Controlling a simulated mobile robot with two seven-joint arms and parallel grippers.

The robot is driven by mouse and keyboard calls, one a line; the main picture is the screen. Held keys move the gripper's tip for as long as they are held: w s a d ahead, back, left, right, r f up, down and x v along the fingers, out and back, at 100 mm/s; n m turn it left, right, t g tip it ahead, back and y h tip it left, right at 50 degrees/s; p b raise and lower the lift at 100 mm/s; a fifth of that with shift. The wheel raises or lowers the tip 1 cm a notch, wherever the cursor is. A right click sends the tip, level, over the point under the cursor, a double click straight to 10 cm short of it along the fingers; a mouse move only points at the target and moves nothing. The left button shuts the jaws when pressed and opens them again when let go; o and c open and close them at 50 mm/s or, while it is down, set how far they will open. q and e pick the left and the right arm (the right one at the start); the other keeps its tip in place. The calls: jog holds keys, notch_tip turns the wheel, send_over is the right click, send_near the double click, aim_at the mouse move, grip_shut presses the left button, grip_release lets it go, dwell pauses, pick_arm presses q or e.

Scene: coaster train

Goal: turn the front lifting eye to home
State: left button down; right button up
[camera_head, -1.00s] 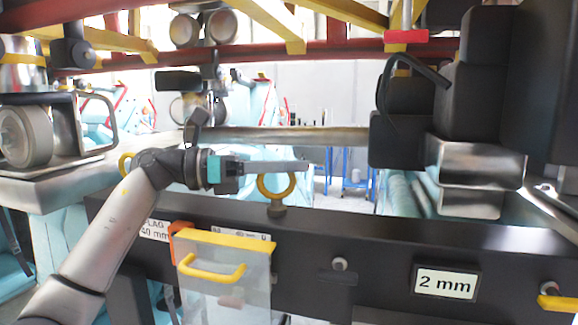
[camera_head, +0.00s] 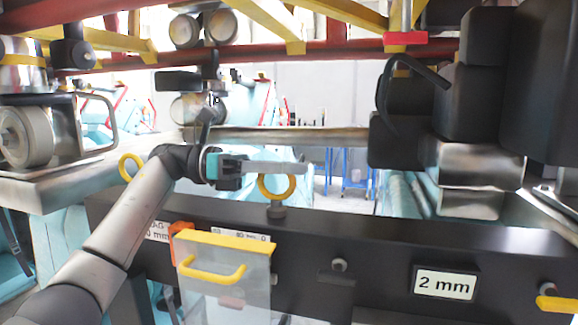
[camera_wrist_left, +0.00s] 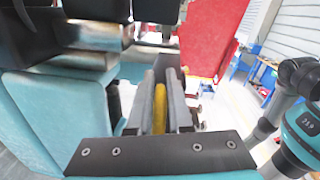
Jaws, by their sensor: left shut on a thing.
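A yellow ring-shaped lifting eye (camera_head: 277,195) stands upright on a dark stud on top of the black beam. My left gripper (camera_head: 290,167) reaches in from the left, its grey fingers lying across the top of this ring. In the left wrist view, the yellow ring (camera_wrist_left: 160,108) shows edge-on between the two fingers (camera_wrist_left: 168,85), and the gripper is shut on it. The fingers hide the ring's top in the head view. A second yellow ring (camera_head: 131,167) stands farther left, behind my arm. My right gripper is not in view.
A clear panel with a yellow handle (camera_head: 212,272) hangs on the black beam (camera_head: 380,250) below the gripper. A "2 mm" label (camera_head: 446,284) is at right. Dark blocks (camera_head: 402,138) stand right of the ring. Red and yellow framework (camera_head: 300,55) crosses above.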

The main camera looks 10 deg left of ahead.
pick_arm(q)
jog(key=shift+s+m+g+p, duration=0.2)
jog(key=shift+m+g+p, duration=0.2)
jog(key=shift+m+g, duration=0.75)
jog(key=shift+g, duration=0.35)
jog(key=c, duration=0.9)
grip_release()
jog(key=shift+s, duration=0.1)
jog(key=shift+n, duration=0.35)
